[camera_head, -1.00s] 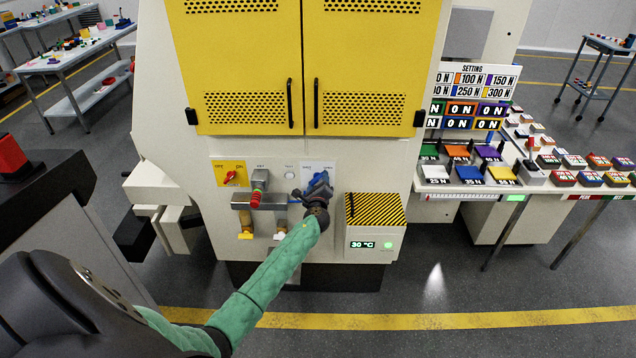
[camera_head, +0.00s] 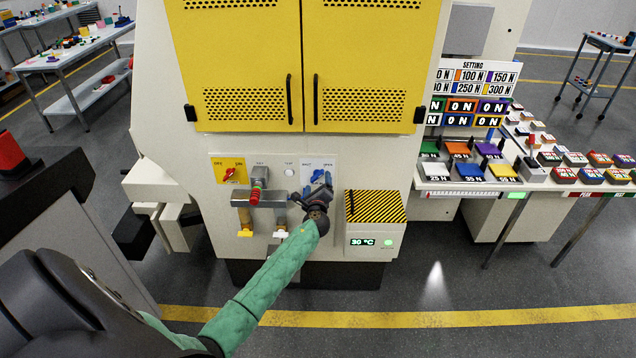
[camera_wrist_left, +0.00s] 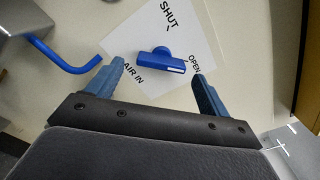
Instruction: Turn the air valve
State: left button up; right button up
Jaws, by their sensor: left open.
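The blue air valve handle (camera_head: 318,176) is on a white plate on the machine's front panel. In the left wrist view the handle (camera_wrist_left: 162,63) lies roughly crosswise, its right end with a white mark near the word OPEN; SHUT is printed above and AIR IN at lower left. My left gripper (camera_head: 318,194) is in front of the valve and partly hides its plate in the head view. In the left wrist view its two blue fingers (camera_wrist_left: 158,76) are apart, one to each side of the handle, with visible gaps and nothing held. My right gripper is not in view.
Left of the valve are a red knob on a yellow plate (camera_head: 229,170), a red-ended fitting on a grey manifold (camera_head: 256,193) and a bent blue hook-shaped part (camera_wrist_left: 68,58). A striped box (camera_head: 375,206) with a 30 °C display stands close on the right.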

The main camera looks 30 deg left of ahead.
pick_arm(q)
jog(key=shift+b+v, duration=0.55)
jog(key=shift+v, duration=1.9)
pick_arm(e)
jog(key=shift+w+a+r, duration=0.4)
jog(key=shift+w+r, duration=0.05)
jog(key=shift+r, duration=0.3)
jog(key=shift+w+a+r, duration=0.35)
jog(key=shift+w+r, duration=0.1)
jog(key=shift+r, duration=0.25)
